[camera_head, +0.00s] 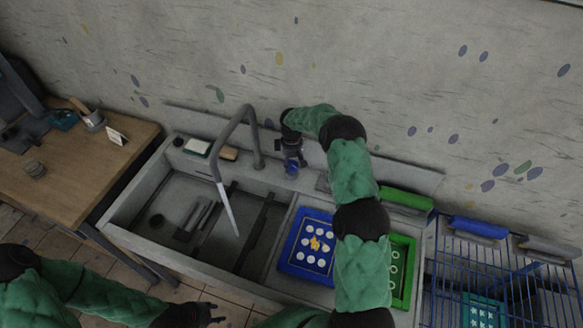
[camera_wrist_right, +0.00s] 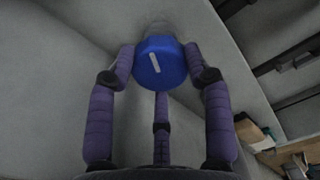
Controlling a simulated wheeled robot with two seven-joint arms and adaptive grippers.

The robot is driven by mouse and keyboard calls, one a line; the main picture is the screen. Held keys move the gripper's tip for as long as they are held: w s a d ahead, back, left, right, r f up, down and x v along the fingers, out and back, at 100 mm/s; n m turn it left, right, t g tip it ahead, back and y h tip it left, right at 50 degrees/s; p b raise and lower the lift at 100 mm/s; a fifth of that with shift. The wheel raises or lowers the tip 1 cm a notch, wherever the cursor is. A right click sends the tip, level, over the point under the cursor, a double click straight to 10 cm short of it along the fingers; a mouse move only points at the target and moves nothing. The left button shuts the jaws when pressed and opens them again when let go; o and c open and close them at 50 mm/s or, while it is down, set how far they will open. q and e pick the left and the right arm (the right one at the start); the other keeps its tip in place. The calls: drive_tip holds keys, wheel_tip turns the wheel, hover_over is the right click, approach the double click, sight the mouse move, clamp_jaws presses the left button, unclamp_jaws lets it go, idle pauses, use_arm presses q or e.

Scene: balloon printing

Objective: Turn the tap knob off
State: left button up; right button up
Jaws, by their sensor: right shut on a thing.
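The tap knob (camera_wrist_right: 160,62) is a blue disc with a white line across it, tilted a little from upright in the right wrist view. In the head view the blue knob (camera_head: 291,170) is behind the sink, to the right of the tap. My right gripper (camera_head: 291,155) has its purple fingers around the knob and is shut on it. The grey tap (camera_head: 245,112) arches over the left basin, and a pale stream (camera_head: 230,208) runs down from its spout. My left gripper (camera_head: 212,312) is at the bottom edge, empty, its fingers apart.
A blue tray (camera_head: 285,262) with white discs and a green tray (camera_head: 404,300) sit on the right part of the sink (camera_head: 135,203). A wire rack (camera_head: 450,262) stands at the right. A wooden table (camera_head: 75,160) is at the left. A sponge (camera_head: 229,154) lies behind the basin.

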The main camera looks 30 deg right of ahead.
drive_tip(key=m+b, duration=0.2)
drive_tip(key=shift+s+f+m, duration=0.1)
drive_tip(key=shift+f+m, duration=0.15)
drive_tip(key=shift+m, duration=0.15)
drive_tip(key=m+b, duration=0.2)
drive_tip(key=m, duration=0.1)
drive_tip(key=shift+m, duration=0.3)
drive_tip(key=m+b, duration=0.1)
drive_tip(key=m, duration=0.2)
drive_tip(key=shift+m+b, duration=0.5)
drive_tip(key=shift+m, duration=1)
drive_tip(key=shift+a, duration=0.1)
drive_tip(key=o, duration=1.2)
drive_tip(key=shift+r, duration=0.1)
drive_tip(key=shift+c, duration=0.2)
drive_tip(key=shift+r, duration=0.15)
